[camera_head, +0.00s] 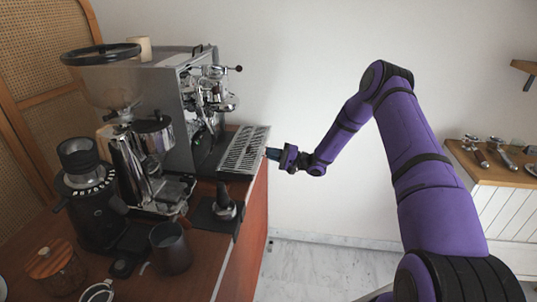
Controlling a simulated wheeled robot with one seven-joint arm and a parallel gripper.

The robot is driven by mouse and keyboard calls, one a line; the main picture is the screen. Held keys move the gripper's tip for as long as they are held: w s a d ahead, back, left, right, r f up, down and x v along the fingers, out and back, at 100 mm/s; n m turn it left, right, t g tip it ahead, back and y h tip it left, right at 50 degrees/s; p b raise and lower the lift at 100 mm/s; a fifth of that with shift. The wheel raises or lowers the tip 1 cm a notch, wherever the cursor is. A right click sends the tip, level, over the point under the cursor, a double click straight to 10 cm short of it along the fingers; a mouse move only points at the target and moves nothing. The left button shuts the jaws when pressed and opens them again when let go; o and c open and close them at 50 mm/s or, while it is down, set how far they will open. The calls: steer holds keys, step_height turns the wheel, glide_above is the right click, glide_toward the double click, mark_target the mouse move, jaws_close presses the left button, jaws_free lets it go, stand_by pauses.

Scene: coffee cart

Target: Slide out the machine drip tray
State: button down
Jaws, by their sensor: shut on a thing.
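The espresso machine (174,100) stands at the back of the wooden counter, with its chrome group facing right. The drip tray (245,148) is a slatted metal grate that lies low in front of the machine and reaches the counter's right edge. My gripper (270,154) is at the tray's right front edge, at the end of my purple arm coming from the right. It is shut on the drip tray's edge. The fingertips are small in this view, and the exact contact is hard to make out.
A tamper (224,205) on a dark mat stands in front of the tray. A grinder (128,160), a black grinder (88,195), a dark pitcher (170,248) and a wood-lidded jar (55,265) fill the counter's left. Floor right of the counter is clear. A side cabinet (505,215) stands far right.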

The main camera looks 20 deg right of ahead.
steer(key=c, duration=1.3)
jaws_free()
steer(key=v, duration=1)
steer(key=shift+s+d+f, duration=0.1)
steer(key=shift+s+d, duration=0.1)
steer(key=shift+d, duration=0.15)
